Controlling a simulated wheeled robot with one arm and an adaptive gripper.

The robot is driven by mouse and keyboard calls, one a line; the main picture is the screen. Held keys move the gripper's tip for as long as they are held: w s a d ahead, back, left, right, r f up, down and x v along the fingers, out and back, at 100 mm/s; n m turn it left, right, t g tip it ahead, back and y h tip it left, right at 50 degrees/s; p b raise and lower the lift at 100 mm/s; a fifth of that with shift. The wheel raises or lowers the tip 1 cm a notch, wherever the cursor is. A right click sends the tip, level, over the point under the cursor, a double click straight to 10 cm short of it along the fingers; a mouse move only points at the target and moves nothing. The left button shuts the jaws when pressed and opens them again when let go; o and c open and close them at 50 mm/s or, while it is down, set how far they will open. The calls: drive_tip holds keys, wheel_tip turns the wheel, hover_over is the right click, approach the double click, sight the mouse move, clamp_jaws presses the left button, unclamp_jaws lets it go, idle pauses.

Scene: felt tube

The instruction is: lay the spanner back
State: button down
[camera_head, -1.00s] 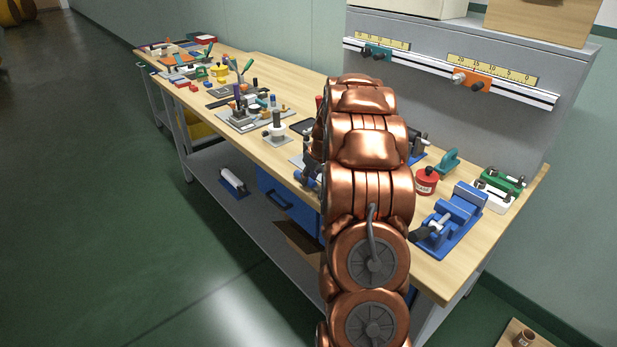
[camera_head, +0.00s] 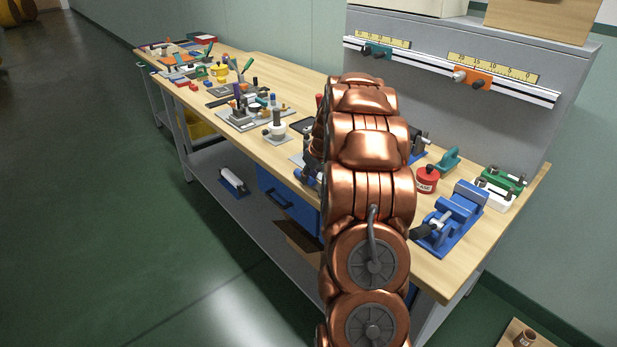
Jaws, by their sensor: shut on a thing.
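My copper arm stands upright in the middle of the head view and covers part of the workbench (camera_head: 270,153). My gripper is hidden behind my own arm links, so its fingers and anything in them cannot be seen. I cannot make out a spanner anywhere. Several small tools lie on the far left of the bench, too small to tell apart.
A blue vise (camera_head: 452,220), a red tin (camera_head: 427,180) and a green clamp (camera_head: 505,180) stand on the bench's right part. A fixture plate (camera_head: 240,120) with tools is left of my arm. A blue box (camera_head: 287,203) sits on the lower shelf. The front right bench corner is bare.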

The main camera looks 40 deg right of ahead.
sight(319, 188)
drive_tip(key=shift+f, duration=0.25)
drive_tip(key=c, duration=0.8)
unclamp_jaws()
drive_tip(key=shift+c, duration=0.2)
drive_tip(key=shift+r, duration=0.1)
drive_tip(key=v, duration=1.2)
